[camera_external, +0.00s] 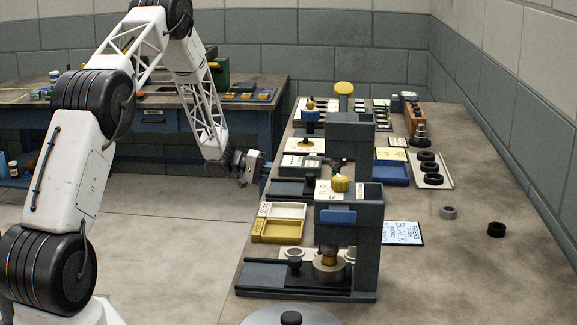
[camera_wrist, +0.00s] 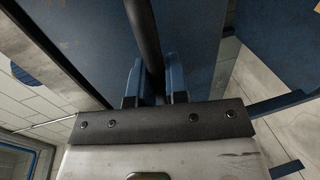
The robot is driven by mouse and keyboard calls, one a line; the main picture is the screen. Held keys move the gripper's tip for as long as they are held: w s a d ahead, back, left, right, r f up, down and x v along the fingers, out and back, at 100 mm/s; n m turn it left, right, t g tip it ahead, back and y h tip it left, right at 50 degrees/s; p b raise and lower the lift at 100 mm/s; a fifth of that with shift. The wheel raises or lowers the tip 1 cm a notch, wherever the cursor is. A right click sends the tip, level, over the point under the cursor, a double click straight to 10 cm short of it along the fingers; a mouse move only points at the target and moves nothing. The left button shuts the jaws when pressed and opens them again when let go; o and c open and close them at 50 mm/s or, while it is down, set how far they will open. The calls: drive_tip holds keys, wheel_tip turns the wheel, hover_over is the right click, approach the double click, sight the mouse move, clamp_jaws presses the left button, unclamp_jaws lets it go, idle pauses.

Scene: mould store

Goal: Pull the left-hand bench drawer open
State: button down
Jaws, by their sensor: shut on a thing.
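My gripper (camera_external: 258,168) is at the left edge of the workbench, beside a blue part (camera_external: 265,180) that shows at the bench side. In the wrist view its two blue fingers (camera_wrist: 157,82) are shut on a dark round bar handle (camera_wrist: 143,30), one finger on each side. The handle runs in front of a flat blue drawer front (camera_wrist: 195,45). In the external view the handle is hidden behind my gripper and the bench edge. How far the drawer stands out from the bench I cannot tell.
A second bench (camera_external: 140,125) stands at the back left. The floor (camera_external: 180,235) left of the bench is clear.

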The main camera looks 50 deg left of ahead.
drive_tip(key=f+v, duration=0.2)
drive_tip(key=v, duration=1)
drive_tip(key=a+f+v, duration=0.1)
drive_tip(key=f+v, duration=0.2)
drive_tip(key=v, duration=1)
drive_tip(key=shift+s, duration=0.45)
drive_tip(key=shift+f, duration=0.15)
drive_tip(key=c, duration=1.1)
unclamp_jaws()
drive_tip(key=shift+c, duration=0.2)
drive_tip(key=shift+s, duration=0.1)
drive_tip(key=v, duration=0.7)
drive_tip(key=shift+s+a, duration=0.2)
drive_tip(key=shift+a, duration=0.1)
